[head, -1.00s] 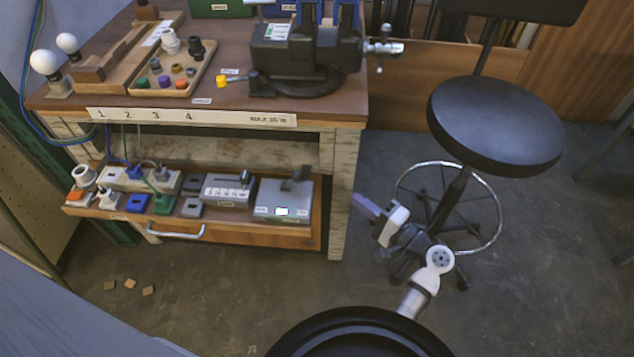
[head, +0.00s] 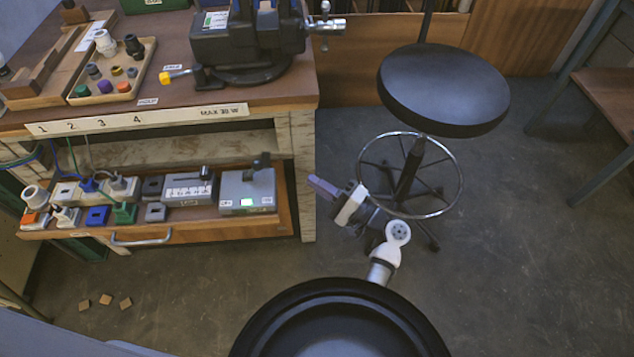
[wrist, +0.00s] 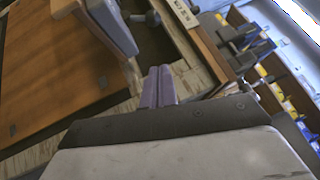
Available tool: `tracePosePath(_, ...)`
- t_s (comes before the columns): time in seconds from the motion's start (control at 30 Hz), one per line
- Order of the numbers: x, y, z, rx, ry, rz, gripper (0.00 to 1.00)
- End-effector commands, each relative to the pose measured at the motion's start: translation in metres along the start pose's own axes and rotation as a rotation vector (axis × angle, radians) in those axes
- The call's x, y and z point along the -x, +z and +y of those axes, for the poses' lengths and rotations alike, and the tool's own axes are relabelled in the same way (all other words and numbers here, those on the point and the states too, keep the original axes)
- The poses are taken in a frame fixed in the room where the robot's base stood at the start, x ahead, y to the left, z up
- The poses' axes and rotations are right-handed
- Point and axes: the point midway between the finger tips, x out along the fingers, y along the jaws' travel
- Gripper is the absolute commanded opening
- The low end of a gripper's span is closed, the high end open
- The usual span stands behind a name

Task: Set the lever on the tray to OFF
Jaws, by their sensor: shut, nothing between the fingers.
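The tray (head: 200,228) is a wooden pull-out under the workbench, with a metal handle. A grey box (head: 240,201) with a lit green window stands at its right end. The box bears a black lever (head: 261,163), which sticks up at the back right of its top. The small labels on the box are too small to read. My gripper (head: 320,186) is shut and empty, to the right of the tray and apart from the box. Its purple fingers (wrist: 160,88) lie together in the wrist view.
A round black stool (head: 443,90) with a ring base stands right of my arm. The bench leg (head: 306,200) is beside the tray. A vise (head: 235,38) sits on the bench top. Other switches and plugs fill the tray's left. Small wooden pieces (head: 105,299) lie on the floor.

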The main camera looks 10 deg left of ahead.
Motion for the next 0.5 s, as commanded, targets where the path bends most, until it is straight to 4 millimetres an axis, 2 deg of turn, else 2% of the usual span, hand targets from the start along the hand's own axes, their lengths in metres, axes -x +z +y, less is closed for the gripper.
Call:
tracePosePath(0.03, -0.012, 0.001, -0.002, -0.001, 0.001, -0.005, 0.0)
tracePosePath(0.3, -0.07, 0.001, -0.002, 0.001, 0.001, -0.003, 0.0)
tracePosePath(0.5, -0.088, 0.021, -0.001, 0.0, 0.002, 0.0, 0.0)
